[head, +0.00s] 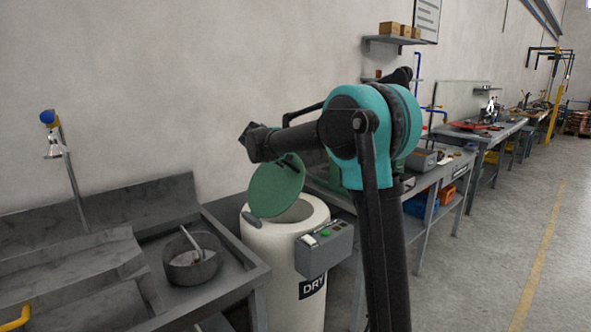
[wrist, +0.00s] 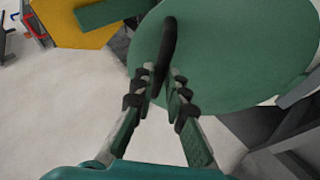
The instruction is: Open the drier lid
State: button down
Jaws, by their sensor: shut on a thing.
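The drier (head: 285,250) is a white cylinder with a grey control box on its right side, in the head view. Its green round lid (head: 277,187) is tilted up steeply, and the drier's opening shows beneath it. In the wrist view the lid (wrist: 225,50) fills the upper right, with a dark bar handle (wrist: 166,45) on its face. My gripper (wrist: 166,82) is shut on the lower end of this handle. In the head view my arm hides the gripper's fingers.
A grey sink bench with a metal pot (head: 191,267) stands left of the drier. A long workbench (head: 425,182) with tools runs along the wall to the right. The floor (head: 500,240) at the right is open.

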jog(key=s+a+n+t+h, duration=0.1)
jog(key=s+a+t+h, duration=0.1)
jog(key=s+a, duration=0.4)
jog(key=s+a+n+t+h, duration=0.2)
jog(key=s+a+t, duration=0.2)
jog(key=s+a, duration=0.3)
jog(key=shift+s+a, duration=0.15)
jog(key=shift+a, duration=2.35)
jog(key=c, duration=1.5)
grip_release()
jog(key=shift+h, duration=0.3)
jog(key=shift+c, duration=0.2)
jog(key=shift+r, duration=0.1)
jog(key=v, duration=1.2)
jog(key=shift+d, duration=0.1)
